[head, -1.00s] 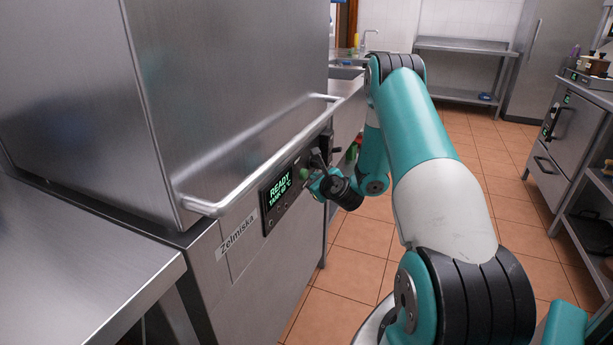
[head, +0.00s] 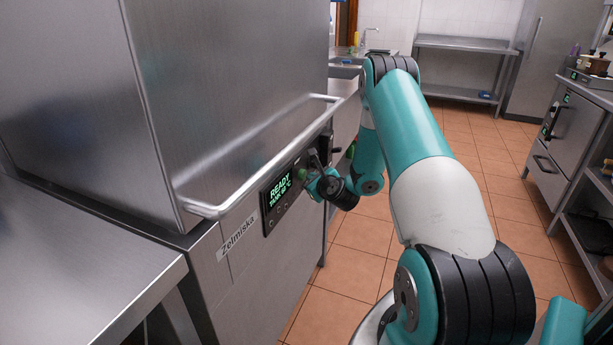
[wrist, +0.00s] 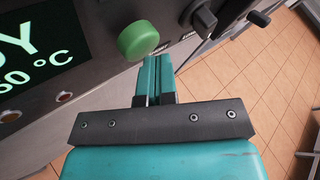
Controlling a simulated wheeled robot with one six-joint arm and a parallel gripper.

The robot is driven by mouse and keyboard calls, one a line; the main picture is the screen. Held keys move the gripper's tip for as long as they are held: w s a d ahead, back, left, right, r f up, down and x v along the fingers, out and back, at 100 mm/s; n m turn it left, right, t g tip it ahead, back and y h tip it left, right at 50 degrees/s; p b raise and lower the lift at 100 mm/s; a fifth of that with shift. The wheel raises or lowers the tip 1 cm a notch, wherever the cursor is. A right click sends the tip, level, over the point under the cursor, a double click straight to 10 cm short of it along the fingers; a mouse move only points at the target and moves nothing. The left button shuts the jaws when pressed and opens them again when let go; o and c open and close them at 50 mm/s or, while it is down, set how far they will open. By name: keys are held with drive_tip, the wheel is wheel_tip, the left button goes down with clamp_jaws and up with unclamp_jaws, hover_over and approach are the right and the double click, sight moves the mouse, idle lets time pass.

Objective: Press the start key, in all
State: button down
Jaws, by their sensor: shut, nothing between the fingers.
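The round green key (wrist: 138,40) stands out from the machine's control panel in the wrist view. It is also small in the head view (head: 302,174), just left of my gripper. My gripper (wrist: 153,62) is shut and empty, its teal fingertips just below and right of the green key in the wrist view. I cannot tell whether the tips touch it. In the head view my gripper (head: 312,178) is at the panel and partly covers it. The lit display (head: 280,189) reads "READY" and "TANK 60 °C".
A dark knob (wrist: 199,17) sits right of the green key. Small amber (wrist: 65,97) and red (wrist: 10,116) spots lie below the display. A long handle bar (head: 258,143) runs above the panel. The tiled floor (head: 362,250) to the right is clear.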

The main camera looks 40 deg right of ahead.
drive_tip(key=shift+w+a+p, duration=0.15)
drive_tip(key=shift+w+p, duration=0.25)
drive_tip(key=shift+p, duration=0.1)
idle(0.3)
drive_tip(key=shift+s+d+b, duration=0.25)
drive_tip(key=shift+s+b, duration=0.3)
drive_tip(key=shift+s, duration=0.05)
drive_tip(key=shift+s+d+b, duration=0.2)
drive_tip(key=shift+s+b, duration=0.35)
drive_tip(key=shift+s, duration=0.05)
drive_tip(key=s+b, duration=0.1)
drive_tip(key=s+d+b, duration=0.1)
drive_tip(key=s, duration=0.1)
drive_tip(key=s+d+b, duration=0.1)
drive_tip(key=shift+s+b, duration=0.3)
drive_tip(key=shift+b, duration=0.05)
